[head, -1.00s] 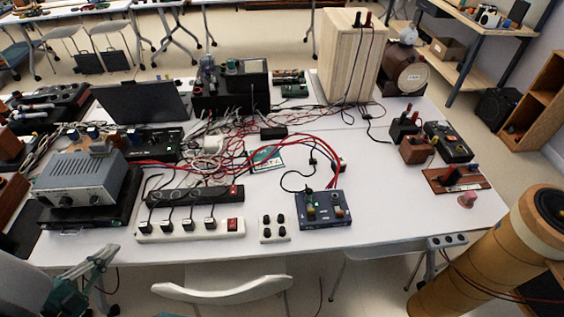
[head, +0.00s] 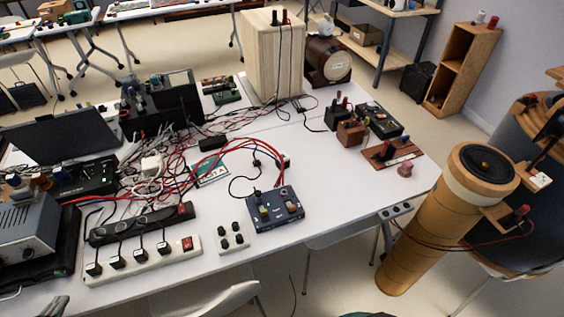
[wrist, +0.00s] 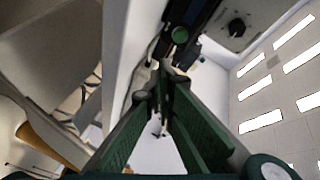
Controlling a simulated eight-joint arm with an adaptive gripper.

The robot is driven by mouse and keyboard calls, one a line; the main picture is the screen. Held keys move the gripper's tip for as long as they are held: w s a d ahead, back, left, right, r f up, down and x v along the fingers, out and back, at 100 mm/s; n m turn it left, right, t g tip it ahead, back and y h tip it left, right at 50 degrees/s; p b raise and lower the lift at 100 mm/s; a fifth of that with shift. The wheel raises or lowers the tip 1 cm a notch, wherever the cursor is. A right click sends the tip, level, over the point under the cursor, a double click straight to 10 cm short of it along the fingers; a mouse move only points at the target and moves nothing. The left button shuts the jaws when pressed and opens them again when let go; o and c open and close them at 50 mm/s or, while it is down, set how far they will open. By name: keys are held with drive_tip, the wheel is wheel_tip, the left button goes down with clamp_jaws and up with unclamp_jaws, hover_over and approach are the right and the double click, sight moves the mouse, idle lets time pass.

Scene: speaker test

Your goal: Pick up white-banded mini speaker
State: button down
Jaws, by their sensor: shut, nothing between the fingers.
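A tan, tube-shaped speaker (head: 445,225) leans at the right of the table in the head view. It has a dark cone on top and a pale band (head: 478,183) just below its rim. I cannot tell whether this is the mini speaker the task names; no smaller white-banded speaker is clear to me. My gripper (wrist: 163,88) shows in the wrist view with its green fingers together and nothing held.
The white table (head: 335,185) holds a white power strip (head: 145,262), a blue box (head: 275,209), tangled red cables and a wooden box (head: 270,60). A dark round seat or barrel (head: 500,200) stands behind the tube. A white chair (head: 210,300) is at the front edge.

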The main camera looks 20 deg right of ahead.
drive_tip(key=c, duration=1.8)
unclamp_jaws()
drive_tip(key=shift+c, duration=0.2)
drive_tip(key=shift+r, duration=0.1)
